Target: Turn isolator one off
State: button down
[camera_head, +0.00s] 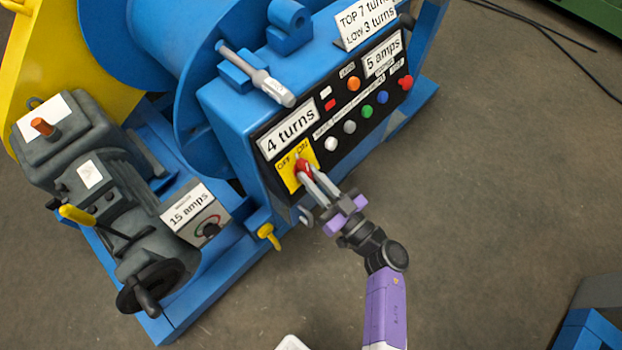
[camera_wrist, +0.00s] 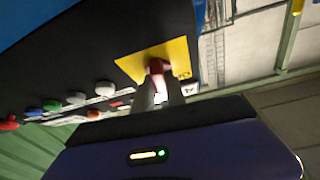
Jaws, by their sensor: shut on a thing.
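The isolator is a red knob (camera_head: 303,168) on a yellow plate (camera_head: 289,180) marked OFF at left and ON at right. It sits on the black front panel of a blue control box (camera_head: 228,110). My gripper (camera_head: 308,178) reaches the panel from below right, and its fingers are shut on the red knob. In the wrist view the red knob (camera_wrist: 155,67) shows between the fingertips, in front of the yellow plate (camera_wrist: 180,52). The fingers hide part of the knob, so its exact setting is hard to tell.
Several coloured buttons, including a white one (camera_head: 331,144) and a red one (camera_head: 405,82), lie right of the isolator. A grey motor (camera_head: 70,145) with a handwheel (camera_head: 158,285) and a 15 amps box (camera_head: 197,212) stand at left. Open floor lies right and below.

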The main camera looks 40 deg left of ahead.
jog(key=n+g+b, duration=0.1)
jog(key=n, duration=0.1)
jog(key=n+g+b, duration=0.1)
jog(key=n+g, duration=0.1)
jog(key=n, duration=0.1)
jog(key=n+g+b, duration=0.1)
jog(key=n+g, duration=0.1)
jog(key=n, duration=0.1)
jog(key=shift+w+d+f, duration=0.1)
jog(key=shift+w, duration=0.3)
jog(key=n+g+h+b, duration=0.1)
jog(key=n+g, duration=0.1)
jog(key=n, duration=0.1)
jog(key=n+g+h+b, duration=0.1)
jog(key=n, duration=0.2)
jog(key=shift+w+g, duration=0.1)
jog(key=shift+g, duration=0.3)
jog(key=shift+r+n, duration=0.2)
jog(key=shift+n, duration=0.3)
jog(key=c, duration=1.4)
grip_release()
jog(key=shift+o, duration=0.2)
jog(key=v, duration=0.7)
jog(key=shift+w+d+r, duration=0.15)
jog(key=shift+w+d, duration=0.1)
jog(key=shift+d, duration=0.05)
